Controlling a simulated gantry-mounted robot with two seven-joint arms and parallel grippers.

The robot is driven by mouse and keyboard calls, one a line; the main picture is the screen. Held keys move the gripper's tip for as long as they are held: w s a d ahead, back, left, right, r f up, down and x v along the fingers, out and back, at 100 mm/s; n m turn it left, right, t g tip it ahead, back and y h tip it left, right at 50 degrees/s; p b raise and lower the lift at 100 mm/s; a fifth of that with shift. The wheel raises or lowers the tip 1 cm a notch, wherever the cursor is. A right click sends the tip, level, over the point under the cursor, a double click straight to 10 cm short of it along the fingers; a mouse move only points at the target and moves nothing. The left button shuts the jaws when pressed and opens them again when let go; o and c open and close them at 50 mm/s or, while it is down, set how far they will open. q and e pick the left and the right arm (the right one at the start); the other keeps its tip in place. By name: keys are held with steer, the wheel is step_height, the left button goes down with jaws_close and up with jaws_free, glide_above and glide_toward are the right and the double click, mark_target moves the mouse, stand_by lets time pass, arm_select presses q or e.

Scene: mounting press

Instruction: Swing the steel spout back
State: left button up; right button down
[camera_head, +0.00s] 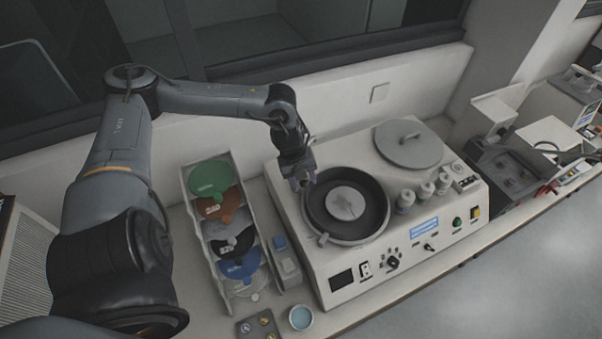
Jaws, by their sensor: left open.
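The machine (296,227) is a white bench unit with a round dark bowl (378,211) and a pale disc (346,203) in its middle. A small light metal piece (323,239) sits at the bowl's front-left rim; it may be an end of the steel spout, but it is too small to be sure. My left gripper (301,184) points down at the bowl's back-left rim, open. Whether its fingers touch anything there cannot be told, and it may hide part of the spout. My right gripper is out of view.
A grey round lid (408,144) with a handle lies at the machine's back right. A rack of coloured discs (213,178) stands to the left. A wall is close behind.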

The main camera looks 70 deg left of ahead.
arm_select(q)
step_height(320, 180, up, 10)
steer(key=s+b, duration=0.1)
steer(key=s, duration=0.1)
steer(key=shift+a+r, duration=0.15)
steer(key=shift+r, duration=0.1)
stand_by(0.5)
